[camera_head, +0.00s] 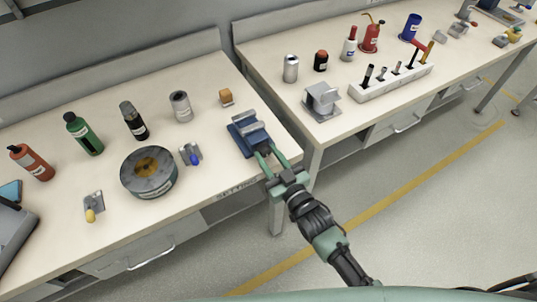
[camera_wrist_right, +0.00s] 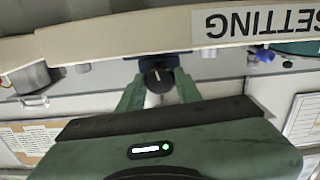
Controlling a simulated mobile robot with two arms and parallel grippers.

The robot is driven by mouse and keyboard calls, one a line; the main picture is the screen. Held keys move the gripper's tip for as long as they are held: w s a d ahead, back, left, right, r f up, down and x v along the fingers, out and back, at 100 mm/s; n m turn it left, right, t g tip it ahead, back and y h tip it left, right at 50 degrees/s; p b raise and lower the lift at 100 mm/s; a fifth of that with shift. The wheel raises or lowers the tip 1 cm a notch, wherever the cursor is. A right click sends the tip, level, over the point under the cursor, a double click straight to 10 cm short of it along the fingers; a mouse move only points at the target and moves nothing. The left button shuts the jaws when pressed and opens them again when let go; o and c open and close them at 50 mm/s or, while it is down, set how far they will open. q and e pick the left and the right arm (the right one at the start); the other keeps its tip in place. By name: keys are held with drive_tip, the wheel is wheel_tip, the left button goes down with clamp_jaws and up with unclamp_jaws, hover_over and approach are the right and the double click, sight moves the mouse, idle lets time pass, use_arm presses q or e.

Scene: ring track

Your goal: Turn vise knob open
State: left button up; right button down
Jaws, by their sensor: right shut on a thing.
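The blue and grey vise (camera_head: 246,138) sits at the front right corner of the left workbench. My right gripper (camera_head: 267,160) reaches it from the front, its green fingers at the vise's near end. In the right wrist view the dark round vise knob (camera_wrist_right: 157,77) lies between the two fingertips (camera_wrist_right: 156,88), with a pale part below it. The gripper is shut on the knob. In the head view the fingers hide the knob. My left gripper is not in view.
A round grey tin (camera_head: 149,188), a bracket with a blue knob (camera_head: 190,155) and several bottles stand left of the vise. A grey metal block (camera_head: 322,101) and a tool rack (camera_head: 393,82) are on the right bench. A gap separates the benches.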

drive_tip(key=n, duration=1.1)
drive_tip(key=shift+f+b, duration=0.1)
drive_tip(key=shift+b, duration=0.2)
drive_tip(key=n+b, duration=0.2)
drive_tip(key=n, duration=0.4)
drive_tip(key=n+b, duration=0.2)
drive_tip(key=n, duration=0.4)
drive_tip(key=shift+n, duration=0.3)
drive_tip(key=c, duration=1)
unclamp_jaws()
drive_tip(key=shift+o, duration=0.2)
drive_tip(key=shift+s, duration=0.1)
drive_tip(key=shift+f, duration=0.15)
